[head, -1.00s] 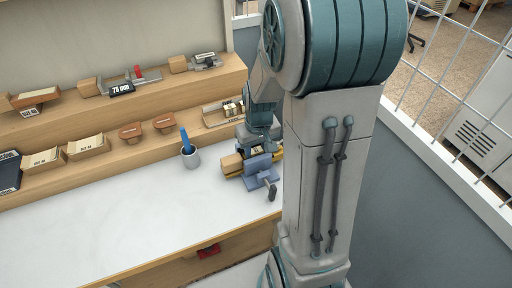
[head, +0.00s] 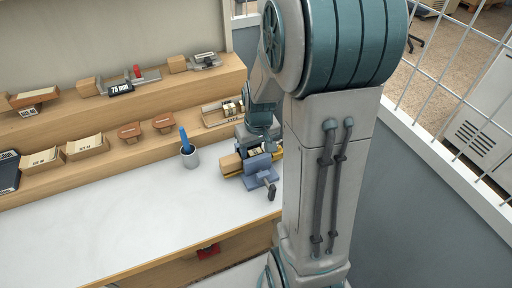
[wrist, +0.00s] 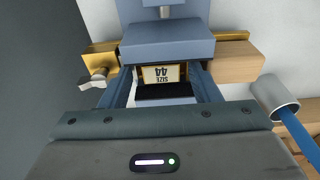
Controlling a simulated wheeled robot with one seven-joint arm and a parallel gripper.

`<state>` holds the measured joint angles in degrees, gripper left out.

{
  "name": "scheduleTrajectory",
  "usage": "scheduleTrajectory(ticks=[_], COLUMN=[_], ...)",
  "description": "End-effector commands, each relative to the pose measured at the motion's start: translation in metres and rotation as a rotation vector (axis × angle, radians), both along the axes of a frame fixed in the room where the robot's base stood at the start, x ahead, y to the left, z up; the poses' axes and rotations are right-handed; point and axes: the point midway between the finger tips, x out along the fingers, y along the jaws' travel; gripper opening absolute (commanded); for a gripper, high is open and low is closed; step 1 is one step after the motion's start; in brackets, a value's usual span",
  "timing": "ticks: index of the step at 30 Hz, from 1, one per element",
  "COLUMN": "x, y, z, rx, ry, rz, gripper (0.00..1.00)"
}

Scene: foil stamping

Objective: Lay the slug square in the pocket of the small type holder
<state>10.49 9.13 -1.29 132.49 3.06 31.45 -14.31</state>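The small type holder (head: 231,163), brass with a wooden handle, sits in a blue-grey vise (head: 262,180) at the bench's right. In the wrist view its handle (wrist: 238,62) points right, beside the vise (wrist: 168,42). My gripper (wrist: 160,78) reaches down at the holder, its two fingers apart. Between the fingers show a cream label reading "SIZE 44" (wrist: 160,73), upside down, and a black block-like part (wrist: 165,92). I cannot tell whether either is the slug, or whether the fingers press on it. The pocket is hidden. In the head view my gripper is largely hidden.
A grey cup (head: 190,158) with a blue-handled tool stands left of the vise. Shelves behind hold boxes, wooden blocks and a type tray (head: 222,115). The white bench top (head: 110,215) is clear to the left. A mesh fence (head: 450,90) stands right.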

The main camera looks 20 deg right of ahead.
Motion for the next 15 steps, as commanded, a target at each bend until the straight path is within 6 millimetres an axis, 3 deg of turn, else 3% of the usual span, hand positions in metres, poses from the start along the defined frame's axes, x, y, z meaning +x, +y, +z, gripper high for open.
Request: scheduleTrajectory(ticks=[4, 8, 15], x=[-0.002, -0.003, -0.009], y=[0.001, 0.0, -0.001], z=[0.001, 0.016, 0.069], rx=[0.002, 0.001, -0.001], ry=[0.007, 0.001, -0.006], rz=[0.001, -0.001, -0.001], gripper=[0.61, 0.61, 0.61])
